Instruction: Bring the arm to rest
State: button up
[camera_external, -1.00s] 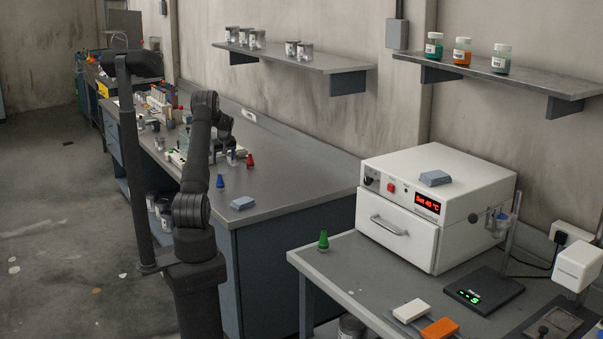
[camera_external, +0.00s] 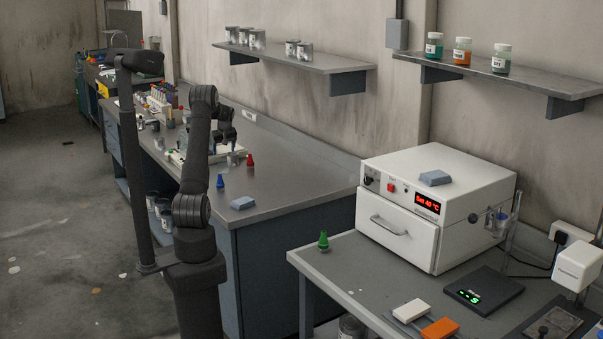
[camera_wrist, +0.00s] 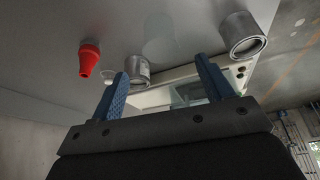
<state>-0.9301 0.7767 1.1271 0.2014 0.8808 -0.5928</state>
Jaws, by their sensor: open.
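My arm stands at the near end of the long grey bench (camera_external: 290,168), bent at the elbow, with its wrist over the bench. In the wrist view, my gripper (camera_wrist: 161,65) has its two blue fingers spread well apart with nothing held between them. A metal can (camera_wrist: 137,70) shows beyond the fingers near the left one, and another can (camera_wrist: 242,36) shows past the right one. A red cone-shaped piece (camera_wrist: 89,58) is left of the fingers.
On the bench stand the red piece (camera_external: 250,161), a blue piece (camera_external: 221,181) and a light-blue block (camera_external: 242,203). A dark post (camera_external: 134,170) rises left of my arm. A white oven (camera_external: 435,205) stands on the right table. Shelves (camera_external: 300,59) hang on the wall.

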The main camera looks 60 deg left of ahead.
aim_at(223, 161)
jog(key=x, duration=1.1)
notch_tip(223, 161, up, 2)
jog(key=shift+r, duration=1)
